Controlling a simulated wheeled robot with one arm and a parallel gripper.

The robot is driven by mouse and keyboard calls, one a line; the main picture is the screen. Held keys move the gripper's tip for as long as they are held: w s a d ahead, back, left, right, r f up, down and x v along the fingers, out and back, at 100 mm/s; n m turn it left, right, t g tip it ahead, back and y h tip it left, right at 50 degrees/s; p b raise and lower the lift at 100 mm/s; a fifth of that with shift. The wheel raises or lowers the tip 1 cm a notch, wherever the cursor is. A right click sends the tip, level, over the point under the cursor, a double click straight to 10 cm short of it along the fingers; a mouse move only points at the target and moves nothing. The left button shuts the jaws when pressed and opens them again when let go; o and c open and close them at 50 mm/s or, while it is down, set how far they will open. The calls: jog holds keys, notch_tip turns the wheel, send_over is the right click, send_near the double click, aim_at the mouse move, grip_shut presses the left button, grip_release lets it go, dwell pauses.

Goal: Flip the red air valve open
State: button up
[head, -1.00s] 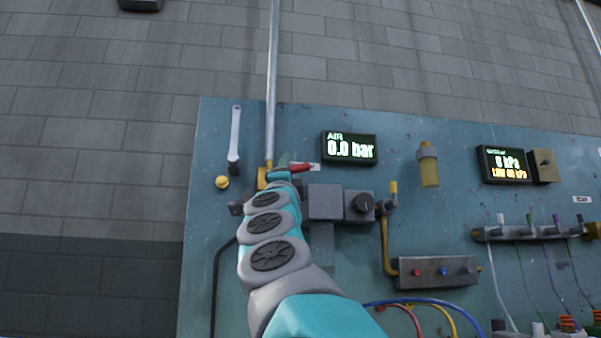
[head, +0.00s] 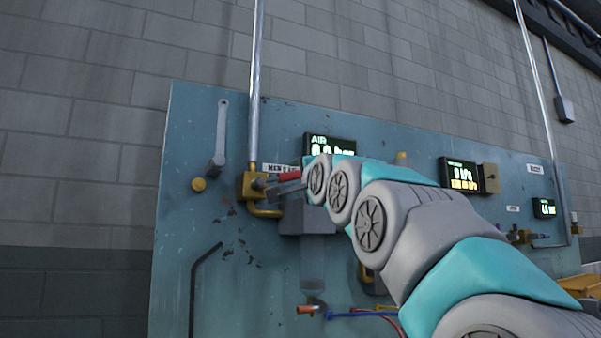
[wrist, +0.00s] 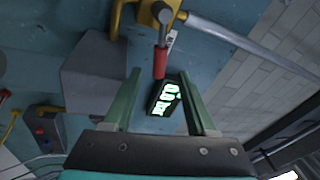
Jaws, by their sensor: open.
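The red valve handle (head: 288,176) sticks out to the right of the brass valve body (head: 252,187), which sits at the foot of the vertical metal pipe. In the wrist view, the red handle (wrist: 160,62) hangs down from the brass body (wrist: 158,13). My gripper (wrist: 160,75) is open, with its two green fingers on either side of the handle's free end. I cannot tell whether they touch it. In the head view, my arm hides most of the gripper. The AIR display (head: 330,148) is partly covered; in the wrist view, the display (wrist: 165,98) appears to read 0.0 bar.
A grey box (wrist: 93,70) stands out from the blue panel beside the gripper. The metal pipe (head: 257,80) rises from the valve. A grey lever (head: 220,135) and a yellow knob (head: 199,184) are left of it. A second display (head: 460,174) is farther right.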

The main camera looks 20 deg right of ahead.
aim_at(289, 177)
jog(key=p+x, duration=0.1)
jog(key=x, duration=0.5)
jog(key=shift+w+p, duration=0.2)
jog(key=shift+p, duration=0.15)
jog(key=shift+w+r, duration=0.15)
jog(key=shift+w, duration=0.3)
grip_shut()
dwell(0.9)
